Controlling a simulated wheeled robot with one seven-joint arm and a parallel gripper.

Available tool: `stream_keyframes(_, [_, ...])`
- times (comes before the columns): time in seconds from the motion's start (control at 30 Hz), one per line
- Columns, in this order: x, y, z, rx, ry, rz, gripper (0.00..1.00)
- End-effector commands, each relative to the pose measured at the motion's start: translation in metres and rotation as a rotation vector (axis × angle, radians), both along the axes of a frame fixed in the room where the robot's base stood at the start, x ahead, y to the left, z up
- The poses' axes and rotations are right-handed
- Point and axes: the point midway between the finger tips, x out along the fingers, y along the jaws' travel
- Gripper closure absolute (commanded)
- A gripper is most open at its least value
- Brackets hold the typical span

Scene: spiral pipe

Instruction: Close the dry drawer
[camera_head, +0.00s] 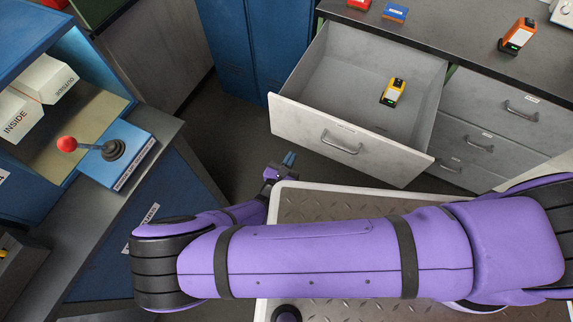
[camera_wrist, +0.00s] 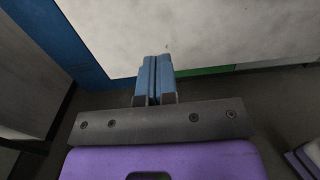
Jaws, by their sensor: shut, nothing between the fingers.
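The open drawer (camera_head: 348,143) is light grey with a metal bar handle (camera_head: 341,143) on its front. It is pulled out of the dark-topped cabinet at the upper middle of the head view. A yellow and black device (camera_head: 393,92) lies inside it. My gripper (camera_head: 289,158) is just in front of and below the left part of the drawer front, apart from the handle in the head view. In the wrist view its blue fingers (camera_wrist: 154,80) are together and empty, pointing at a pale panel (camera_wrist: 200,35) that looks like the drawer front. Contact cannot be told. The drawer's label is unreadable.
Shut drawers (camera_head: 480,143) are right of the open one. The countertop (camera_head: 450,35) holds an orange device (camera_head: 517,36) and small red and blue items. A blue lever box (camera_head: 115,150) with a red knob stands left. Blue lockers (camera_head: 240,45) are behind. Dark floor is free between.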

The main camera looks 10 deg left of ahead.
Motion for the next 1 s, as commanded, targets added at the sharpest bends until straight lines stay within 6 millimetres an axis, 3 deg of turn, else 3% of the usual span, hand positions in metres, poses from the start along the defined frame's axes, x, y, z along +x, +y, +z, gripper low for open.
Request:
stream_keyframes(0.3, [0.054,-0.021,0.0,-0.002,0.0,-0.001,1.0])
stream_keyframes(0.5, [0.074,-0.027,0.0,0.0,0.001,-0.001,1.0])
stream_keyframes(1.0, [0.081,-0.029,0.0,0.0,0.001,-0.001,1.0])
